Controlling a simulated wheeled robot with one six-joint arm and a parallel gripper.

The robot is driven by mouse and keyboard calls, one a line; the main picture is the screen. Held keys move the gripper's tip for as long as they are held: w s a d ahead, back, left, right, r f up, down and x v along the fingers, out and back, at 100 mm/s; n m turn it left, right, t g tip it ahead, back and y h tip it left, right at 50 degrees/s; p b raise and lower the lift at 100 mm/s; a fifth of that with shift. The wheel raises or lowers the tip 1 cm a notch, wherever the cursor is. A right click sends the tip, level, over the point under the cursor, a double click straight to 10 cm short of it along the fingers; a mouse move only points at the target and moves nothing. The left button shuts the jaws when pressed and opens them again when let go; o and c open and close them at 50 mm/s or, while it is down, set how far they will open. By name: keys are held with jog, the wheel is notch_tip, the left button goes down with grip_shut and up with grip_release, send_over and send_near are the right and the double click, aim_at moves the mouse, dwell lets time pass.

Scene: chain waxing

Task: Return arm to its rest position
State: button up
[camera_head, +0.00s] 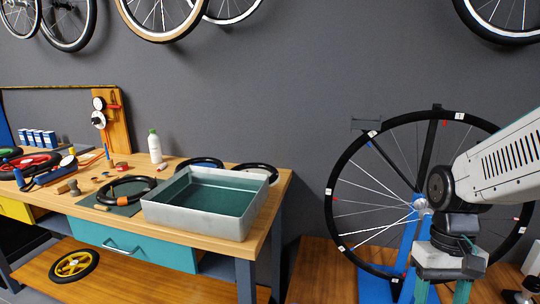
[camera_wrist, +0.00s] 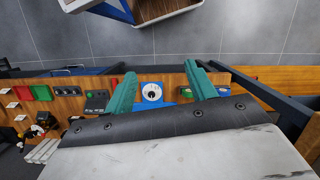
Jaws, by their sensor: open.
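My gripper (camera_head: 441,292) hangs at the lower right of the head view, below my pale arm, with its teal fingers pointing down. The fingers are apart with nothing between them. In the wrist view my gripper (camera_wrist: 160,70) also shows open and empty, the two teal fingers spread. The fingertips run out of the head view at the bottom. A large spoked wheel (camera_head: 343,192) on a blue stand (camera_head: 374,288) is behind and left of my gripper. My arm covers part of the wheel's right side.
A wooden workbench (camera_head: 228,247) on the left holds a grey tray of dark green liquid (camera_head: 160,212), a white bottle (camera_head: 155,146), tyres and tools. Bicycle wheels (camera_head: 160,15) hang above. In the wrist view, a wooden surface (camera_wrist: 240,85) carries a round white dial (camera_wrist: 152,93) and small devices.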

jog(key=s+a+r+n+t, duration=0.1)
jog(key=s+a+r+t, duration=0.3)
jog(key=s+r, duration=0.5)
jog(key=shift+a+r, duration=0.25)
